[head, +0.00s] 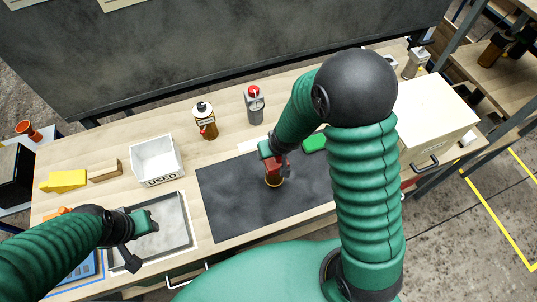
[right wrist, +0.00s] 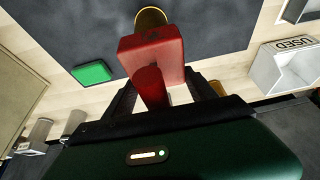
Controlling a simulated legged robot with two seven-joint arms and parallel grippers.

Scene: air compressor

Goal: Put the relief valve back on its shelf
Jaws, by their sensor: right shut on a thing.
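The relief valve, a red block with a red stem and a round brass end (head: 275,172), is in my right gripper (head: 272,155), above or on the dark mat; I cannot tell if it touches. In the right wrist view the red body (right wrist: 152,55) sits between the dark fingers (right wrist: 165,100), with the brass end pointing away over the mat. My left gripper (head: 145,222) is over the grey tray at the left front, apart from the valve; its finger opening is unclear. A wooden shelf unit (head: 485,75) stands at the far right, holding dark and brass parts.
The dark mat (head: 225,205) covers the bench middle. A white USED bin (head: 157,160), an amber bottle (head: 205,120) and a grey can with a red top (head: 254,106) stand behind it. A green block (head: 314,142) and a cream box (head: 430,120) are to the right.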

